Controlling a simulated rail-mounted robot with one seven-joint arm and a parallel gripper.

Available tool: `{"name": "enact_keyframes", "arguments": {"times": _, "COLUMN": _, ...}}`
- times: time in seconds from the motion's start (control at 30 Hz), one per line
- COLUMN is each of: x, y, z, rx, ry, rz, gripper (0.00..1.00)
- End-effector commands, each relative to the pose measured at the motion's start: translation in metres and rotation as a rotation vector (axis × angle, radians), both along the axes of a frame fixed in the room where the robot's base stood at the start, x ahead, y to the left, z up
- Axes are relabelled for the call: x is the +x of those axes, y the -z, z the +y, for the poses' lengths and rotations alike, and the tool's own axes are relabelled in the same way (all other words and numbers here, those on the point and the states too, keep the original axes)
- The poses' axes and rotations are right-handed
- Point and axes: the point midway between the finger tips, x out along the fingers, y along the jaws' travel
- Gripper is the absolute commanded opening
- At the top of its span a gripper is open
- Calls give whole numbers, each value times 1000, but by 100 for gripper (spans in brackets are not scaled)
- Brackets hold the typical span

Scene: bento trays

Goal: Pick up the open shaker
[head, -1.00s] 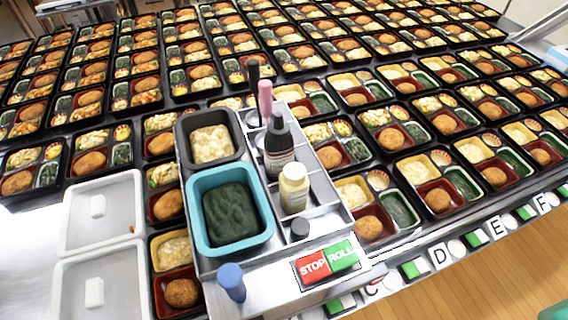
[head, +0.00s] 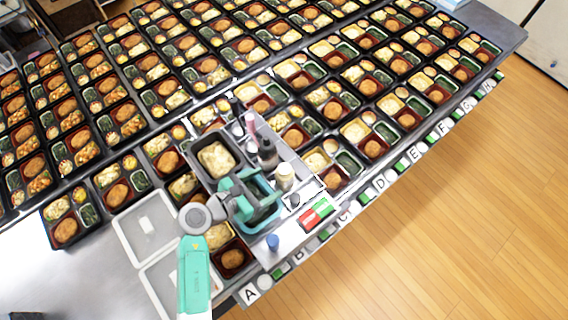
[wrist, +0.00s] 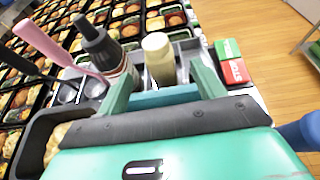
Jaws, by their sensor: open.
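The cream-coloured shaker (head: 285,177) stands upright in the grey rack beside a dark bottle (head: 267,155). It also shows in the wrist view (wrist: 159,58), beyond and between my fingertips. I cannot tell from here whether its top is open. A small dark cap (head: 295,199) lies in the rack close to it. My gripper (head: 260,190) is open and empty over the blue-rimmed tub, to the left of the shaker. Its two green fingers in the wrist view (wrist: 163,82) point toward the shaker and look apart from it.
The dark bottle (wrist: 103,50) and a pink-handled tool (wrist: 55,45) stand to the left in the wrist view. Filled bento trays cover the table behind.

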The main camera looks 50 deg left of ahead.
Motion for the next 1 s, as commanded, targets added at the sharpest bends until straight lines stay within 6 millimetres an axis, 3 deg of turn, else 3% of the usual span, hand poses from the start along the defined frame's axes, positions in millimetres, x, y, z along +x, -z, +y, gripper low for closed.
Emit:
{"name": "enact_keyframes", "arguments": {"times": 0.13, "x": 2, "y": 4, "z": 0, "rx": -9, "ry": -3, "rz": -1, "gripper": 68}}
{"name": "enact_keyframes", "arguments": {"times": 0.43, "x": 27, "y": 14, "z": -1, "rx": -4, "ry": -1, "rz": 0, "gripper": 68}}
{"name": "enact_keyframes", "arguments": {"times": 0.7, "x": 66, "y": 34, "z": -1, "rx": -2, "ry": 0, "rz": -1, "gripper": 68}}
{"name": "enact_keyframes", "arguments": {"times": 0.97, "x": 71, "y": 36, "z": -2, "rx": -1, "ry": -1, "rz": 0, "gripper": 68}}
{"name": "enact_keyframes", "arguments": {"times": 1.0, "x": 71, "y": 36, "z": -2, "rx": -1, "ry": -1, "rz": 0, "gripper": 64}}
